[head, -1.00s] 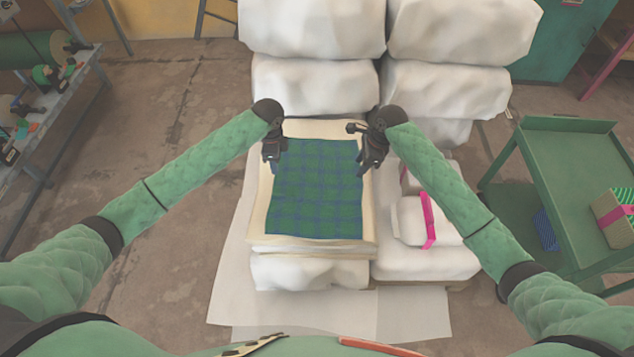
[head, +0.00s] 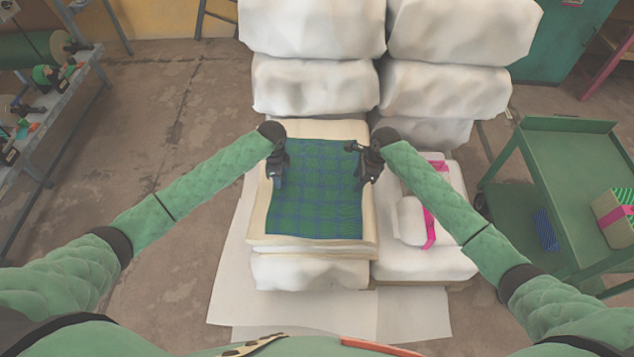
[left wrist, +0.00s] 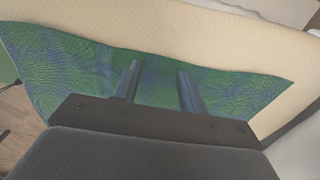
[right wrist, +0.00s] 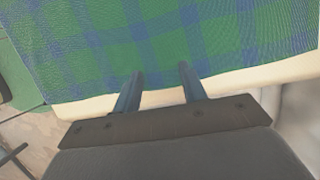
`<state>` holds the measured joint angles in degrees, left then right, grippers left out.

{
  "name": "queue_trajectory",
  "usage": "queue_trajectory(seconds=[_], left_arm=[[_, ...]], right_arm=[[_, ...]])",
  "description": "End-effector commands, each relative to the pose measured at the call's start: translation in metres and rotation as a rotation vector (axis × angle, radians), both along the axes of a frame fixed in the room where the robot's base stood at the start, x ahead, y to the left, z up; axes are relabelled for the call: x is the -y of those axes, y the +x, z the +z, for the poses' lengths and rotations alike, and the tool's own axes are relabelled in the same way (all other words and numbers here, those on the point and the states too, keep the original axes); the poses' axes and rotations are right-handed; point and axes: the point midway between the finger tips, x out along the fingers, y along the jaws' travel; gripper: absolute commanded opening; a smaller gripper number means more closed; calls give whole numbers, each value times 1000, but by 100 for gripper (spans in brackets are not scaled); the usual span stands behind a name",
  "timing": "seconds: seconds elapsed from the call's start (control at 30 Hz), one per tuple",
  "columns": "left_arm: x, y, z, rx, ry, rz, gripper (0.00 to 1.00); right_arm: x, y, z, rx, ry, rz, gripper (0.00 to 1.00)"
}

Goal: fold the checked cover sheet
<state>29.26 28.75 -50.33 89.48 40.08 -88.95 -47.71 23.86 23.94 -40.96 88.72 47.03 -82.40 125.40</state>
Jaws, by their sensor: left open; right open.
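The checked cover sheet (head: 315,192), green with blue lines, lies flat and spread on a cream padded stack in the head view. My left gripper (head: 275,182) is at the sheet's left edge, towards the far end. In the left wrist view its fingers (left wrist: 158,80) are apart over the green cloth, with nothing between them. My right gripper (head: 361,182) is at the sheet's right edge, at about the same depth. In the right wrist view its fingers (right wrist: 160,82) are apart at the edge of the sheet (right wrist: 180,35). I cannot tell whether either gripper touches the cloth.
The cream pad (head: 258,215) rests on a white bale. Large white bales (head: 315,85) stand behind it. A white bale with a pink strap (head: 430,225) lies to the right. A green cart (head: 570,160) stands further right, and a shelf (head: 60,95) stands at the left.

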Motion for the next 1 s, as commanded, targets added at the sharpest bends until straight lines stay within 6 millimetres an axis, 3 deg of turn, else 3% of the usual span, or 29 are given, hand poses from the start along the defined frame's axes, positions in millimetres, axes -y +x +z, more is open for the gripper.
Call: queue_trajectory(seconds=[0.3, 0.73, 1.0], left_arm=[[0, 0, -3, 0, 0, 0, 42], [0, 0, -3, -1, 0, 0, 0], [0, 0, -3, -1, 0, 0, 0]], right_arm=[[0, 0, -3, 0, 0, 0, 42], [0, 0, -3, -1, 0, 0, 0], [0, 0, -3, -1, -1, 0, 0]])
